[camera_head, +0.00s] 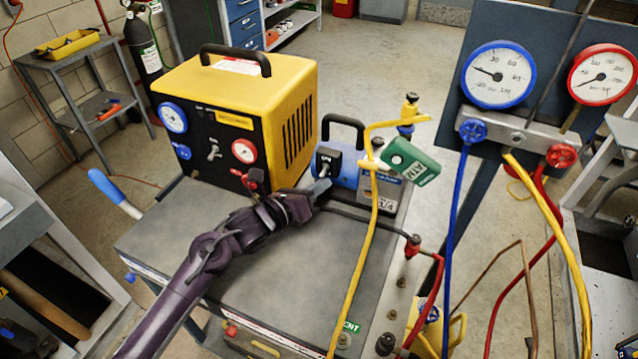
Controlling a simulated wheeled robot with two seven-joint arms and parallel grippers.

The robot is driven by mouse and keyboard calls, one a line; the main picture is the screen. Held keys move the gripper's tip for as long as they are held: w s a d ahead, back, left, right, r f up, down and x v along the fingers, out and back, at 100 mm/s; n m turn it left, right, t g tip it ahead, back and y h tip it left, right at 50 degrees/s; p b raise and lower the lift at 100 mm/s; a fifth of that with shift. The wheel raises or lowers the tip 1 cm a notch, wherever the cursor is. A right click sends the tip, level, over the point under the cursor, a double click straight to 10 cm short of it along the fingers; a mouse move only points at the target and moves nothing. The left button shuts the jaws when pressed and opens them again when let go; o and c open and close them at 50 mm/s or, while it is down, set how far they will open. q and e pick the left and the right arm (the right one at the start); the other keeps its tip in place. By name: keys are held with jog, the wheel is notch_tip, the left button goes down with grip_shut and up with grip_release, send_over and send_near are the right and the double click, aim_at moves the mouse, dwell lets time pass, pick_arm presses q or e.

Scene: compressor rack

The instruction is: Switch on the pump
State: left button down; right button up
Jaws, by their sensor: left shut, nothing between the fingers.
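The blue pump (347,174) with a black carry handle stands on the cart, right of the yellow machine. A black switch box (328,161) is on its left front. My left gripper (321,187) reaches in from the lower left with its fingers shut and empty. Its tip is just below the switch box, close to the pump's front. I cannot tell whether it touches the pump. The exact switch position is too small to tell. My right gripper is not in view.
The yellow machine (240,105) has gauges and a switch on its black front. The grey cart top (290,265) is mostly clear. A yellow hose (367,235) hangs in front of the pump's right side. A green tag (411,162) and a gauge manifold (520,131) are to the right.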

pick_arm(q)
jog(key=shift+s+a+r+n+g+y+p, duration=0.15)
jog(key=shift+r+n+g+y+p, duration=0.25)
jog(key=shift+r+g+y+p, duration=1.5)
jog(key=shift+f+t+h+p, duration=0.3)
jog(key=shift+f+h+p, duration=0.4)
jog(key=shift+p, duration=0.55)
jog(key=shift+s+r+n, duration=0.1)
jog(key=shift+n, duration=0.2)
jog(key=shift+r+p, duration=0.55)
jog(key=shift+r, duration=0.2)
